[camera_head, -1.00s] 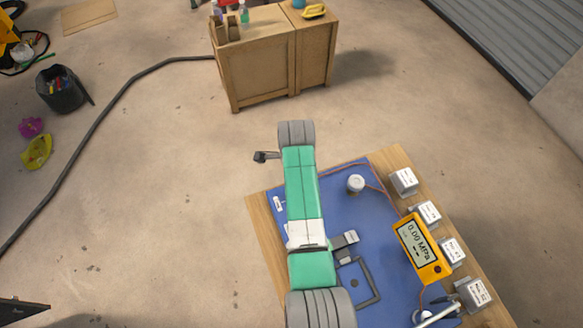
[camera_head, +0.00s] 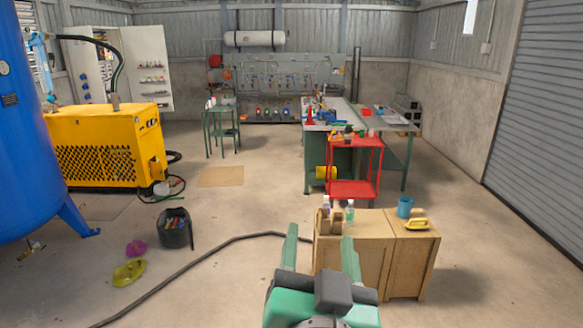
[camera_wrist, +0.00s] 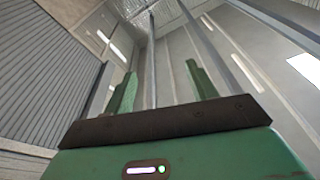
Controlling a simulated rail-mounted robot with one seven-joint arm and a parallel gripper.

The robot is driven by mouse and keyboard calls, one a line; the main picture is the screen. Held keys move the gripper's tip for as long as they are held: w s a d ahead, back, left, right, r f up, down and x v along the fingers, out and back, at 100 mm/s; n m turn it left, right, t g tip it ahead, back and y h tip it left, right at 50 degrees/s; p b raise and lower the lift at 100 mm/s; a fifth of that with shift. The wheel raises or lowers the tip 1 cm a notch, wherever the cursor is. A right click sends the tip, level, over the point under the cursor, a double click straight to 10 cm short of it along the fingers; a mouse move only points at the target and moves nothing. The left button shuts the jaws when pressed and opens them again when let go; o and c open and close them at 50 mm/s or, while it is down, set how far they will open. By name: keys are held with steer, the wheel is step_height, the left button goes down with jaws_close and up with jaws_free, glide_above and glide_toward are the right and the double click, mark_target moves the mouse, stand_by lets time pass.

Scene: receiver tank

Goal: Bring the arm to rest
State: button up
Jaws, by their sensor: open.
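My gripper (camera_head: 319,250) is at the bottom centre of the head view, with its two green fingers apart and nothing between them. In that view it is in front of the wooden cabinet (camera_head: 350,262) and hides part of its left side. In the wrist view my gripper (camera_wrist: 160,92) also shows two separate green fingers, pointing up at the grey walls and roof lights. No object is close to the fingers there.
A wooden cabinet with bottles, a blue cup (camera_head: 405,207) and a yellow tool (camera_head: 417,223) stands ahead. A red cart (camera_head: 354,188) is behind it. A blue tank (camera_head: 25,130) and yellow machine (camera_head: 105,148) are left. A black hose (camera_head: 215,250) crosses the floor.

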steer(key=s+a+r+n+t+y+p, duration=0.1)
steer(key=s+a+r+n+t+p, duration=0.1)
steer(key=s+r, duration=0.5)
steer(key=s+a+r+n+t+p, duration=0.2)
steer(key=s+r+t, duration=0.1)
steer(key=s+r, duration=0.45)
step_height(320, 180, up, 14)
steer(key=w+p, duration=0.1)
steer(key=p, duration=1.3)
steer(key=shift+w+y, duration=0.15)
steer(key=shift+y, duration=0.25)
